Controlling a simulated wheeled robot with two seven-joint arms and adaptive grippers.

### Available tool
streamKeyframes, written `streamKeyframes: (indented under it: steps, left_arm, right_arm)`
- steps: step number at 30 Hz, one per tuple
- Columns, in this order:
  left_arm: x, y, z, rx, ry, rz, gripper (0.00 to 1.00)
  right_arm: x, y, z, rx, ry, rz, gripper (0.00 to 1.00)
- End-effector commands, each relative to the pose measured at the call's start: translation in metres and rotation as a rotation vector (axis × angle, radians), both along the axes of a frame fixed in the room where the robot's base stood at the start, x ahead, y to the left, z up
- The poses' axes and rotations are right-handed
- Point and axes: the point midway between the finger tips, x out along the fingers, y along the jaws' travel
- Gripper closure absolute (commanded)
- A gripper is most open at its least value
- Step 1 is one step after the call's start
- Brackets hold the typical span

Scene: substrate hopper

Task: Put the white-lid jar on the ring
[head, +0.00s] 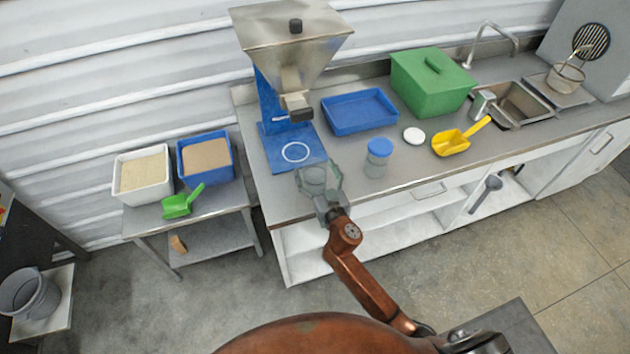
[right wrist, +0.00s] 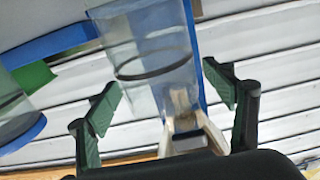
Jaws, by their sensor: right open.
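A clear jar (head: 313,175) stands near the counter's front edge, at the front right of the blue hopper base. I see no lid on it. A loose white lid (head: 413,135) lies flat on the counter. The white ring (head: 295,152) is marked on the blue base under the hopper spout, and nothing stands on it. My right gripper (head: 320,183) is at the clear jar and partly overlaps it. In the right wrist view the clear jar (right wrist: 150,60) is between the open fingers, with gaps on both sides. My left gripper is out of view.
A blue-lid jar (head: 378,158) stands to the right of my gripper. Behind are the hopper (head: 290,45), a blue tray (head: 358,111) and a green bin (head: 432,82). A yellow scoop (head: 452,143) lies farther right. The side table (head: 205,208) is left of the counter.

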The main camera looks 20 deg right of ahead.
Motion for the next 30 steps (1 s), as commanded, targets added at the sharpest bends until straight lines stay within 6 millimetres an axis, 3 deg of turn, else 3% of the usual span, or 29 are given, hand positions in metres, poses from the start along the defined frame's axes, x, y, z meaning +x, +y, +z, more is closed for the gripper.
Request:
streamKeyframes:
  steps: [7, 30]
  left_arm:
    - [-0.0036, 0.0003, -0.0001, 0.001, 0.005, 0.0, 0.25]
    - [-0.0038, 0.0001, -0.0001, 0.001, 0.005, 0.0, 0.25]
  right_arm:
    - [0.0009, -0.0001, -0.0006, 0.0, 0.001, -0.001, 0.25]
    - [0.0006, 0.0, -0.0007, 0.0, 0.001, -0.001, 0.78]
